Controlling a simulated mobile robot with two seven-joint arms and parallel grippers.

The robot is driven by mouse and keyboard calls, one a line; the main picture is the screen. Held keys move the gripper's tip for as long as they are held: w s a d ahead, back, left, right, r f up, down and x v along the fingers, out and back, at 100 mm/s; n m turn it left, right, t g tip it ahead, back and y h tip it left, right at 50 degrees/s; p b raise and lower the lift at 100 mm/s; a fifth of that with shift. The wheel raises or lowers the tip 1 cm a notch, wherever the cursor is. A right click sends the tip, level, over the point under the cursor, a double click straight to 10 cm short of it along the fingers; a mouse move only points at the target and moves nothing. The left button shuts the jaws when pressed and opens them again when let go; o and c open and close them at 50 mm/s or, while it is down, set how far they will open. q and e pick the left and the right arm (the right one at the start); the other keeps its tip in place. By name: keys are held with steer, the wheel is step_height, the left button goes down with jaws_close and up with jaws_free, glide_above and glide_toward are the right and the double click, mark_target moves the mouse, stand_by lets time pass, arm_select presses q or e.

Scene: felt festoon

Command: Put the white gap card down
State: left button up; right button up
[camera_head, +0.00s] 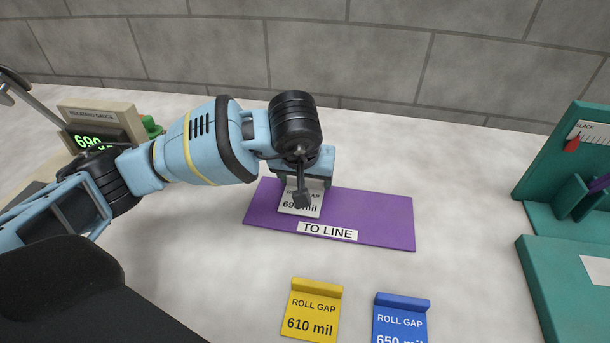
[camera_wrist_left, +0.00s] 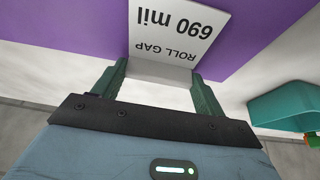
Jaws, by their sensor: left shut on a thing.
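The white gap card (camera_head: 301,208) reads "ROLL GAP 690 mil", partly covered in the head view by my left gripper. My left gripper (camera_head: 302,190) is shut on the card's upper edge. In the left wrist view, the fingers (camera_wrist_left: 160,84) hold the lip of the white card (camera_wrist_left: 170,35), whose print is upside down there. The card is over the left part of a purple mat (camera_head: 385,220) with a "TO LINE" label (camera_head: 327,231). I cannot tell whether the card touches the mat. My right gripper is not in view.
A yellow card (camera_head: 312,310) "610 mil" and a blue card (camera_head: 401,320) "650 mil" lie in front of the mat. A teal stand (camera_head: 550,165) is at the right. A beige gauge (camera_head: 100,112) with a green display is at the left. The mat's right part is clear.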

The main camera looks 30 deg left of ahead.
arm_select(q)
steer(key=shift+f, duration=0.2)
steer(key=o, duration=0.9)
steer(key=shift+o, duration=0.2)
steer(key=shift+r, duration=0.5)
steer(key=v, duration=1.1)
steer(key=shift+s+r+p, duration=0.2)
steer(key=shift+r+p, duration=0.05)
steer(key=shift+p, duration=0.1)
steer(key=shift+d+f, duration=0.1)
